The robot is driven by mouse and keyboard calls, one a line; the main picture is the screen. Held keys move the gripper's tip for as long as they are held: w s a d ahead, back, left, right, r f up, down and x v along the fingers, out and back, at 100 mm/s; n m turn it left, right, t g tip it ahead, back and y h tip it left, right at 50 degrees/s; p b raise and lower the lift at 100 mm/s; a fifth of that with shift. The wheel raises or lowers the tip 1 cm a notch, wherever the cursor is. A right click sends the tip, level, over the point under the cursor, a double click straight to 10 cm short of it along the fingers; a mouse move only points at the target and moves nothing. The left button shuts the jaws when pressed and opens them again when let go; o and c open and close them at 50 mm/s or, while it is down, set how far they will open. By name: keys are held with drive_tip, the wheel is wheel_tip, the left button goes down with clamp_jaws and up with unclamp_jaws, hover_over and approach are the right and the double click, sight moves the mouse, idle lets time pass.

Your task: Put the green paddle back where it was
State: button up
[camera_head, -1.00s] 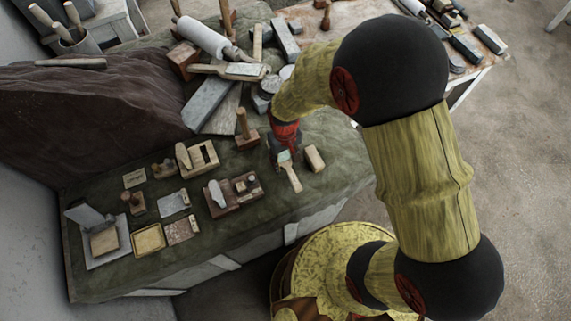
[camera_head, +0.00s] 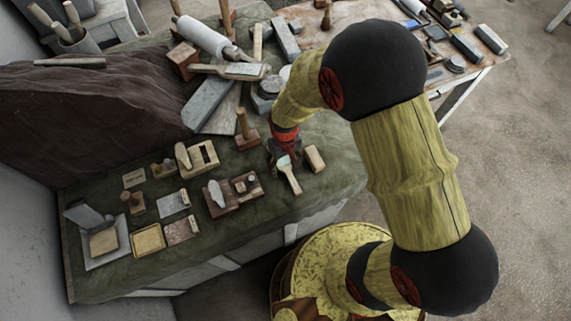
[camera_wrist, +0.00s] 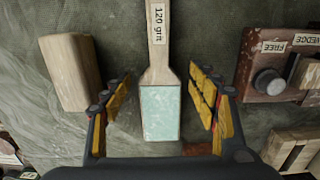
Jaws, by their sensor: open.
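The green paddle has a pale green rectangular face and a light wooden handle labelled "120 grit". It lies on the green cloth near the table's front edge in the head view (camera_head: 290,176), and it also shows in the wrist view (camera_wrist: 160,110). My gripper (camera_head: 284,155) is over the paddle's green end in the head view. In the wrist view my gripper (camera_wrist: 163,108) has its yellow-padded fingers apart, one on each side of the green face, with visible gaps. It holds nothing. Whether the fingertips are level with the paddle, I cannot tell.
A pale wooden block (camera_wrist: 71,73) lies left of the paddle in the wrist view. A dark wooden piece with a knob and labels (camera_wrist: 272,75) is to its right. In the head view an upright-handled block (camera_head: 246,130) stands close left of my gripper.

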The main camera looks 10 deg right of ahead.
drive_tip(key=shift+r, duration=0.1)
wheel_tip(320, 180, up, 13)
drive_tip(key=p, duration=0.1)
wheel_tip(320, 180, up, 15)
drive_tip(key=m+t, duration=0.2)
drive_tip(key=t, duration=0.1)
hover_over(285, 165)
drive_tip(key=s+d, duration=0.2)
drive_tip(key=d, duration=0.4)
drive_tip(key=s+d+r+t, duration=0.1)
drive_tip(key=s+d+r, duration=0.2)
drive_tip(key=s+r, duration=0.2)
drive_tip(key=s+d+r+m+t, duration=0.1)
drive_tip(key=s+d+r+t, duration=0.1)
drive_tip(key=s+r, duration=0.4)
drive_tip(key=shift+d, duration=0.6)
drive_tip(key=shift+s+f, duration=0.1)
wheel_tip(285, 165, down, 11)
drive_tip(key=b, duration=1.1)
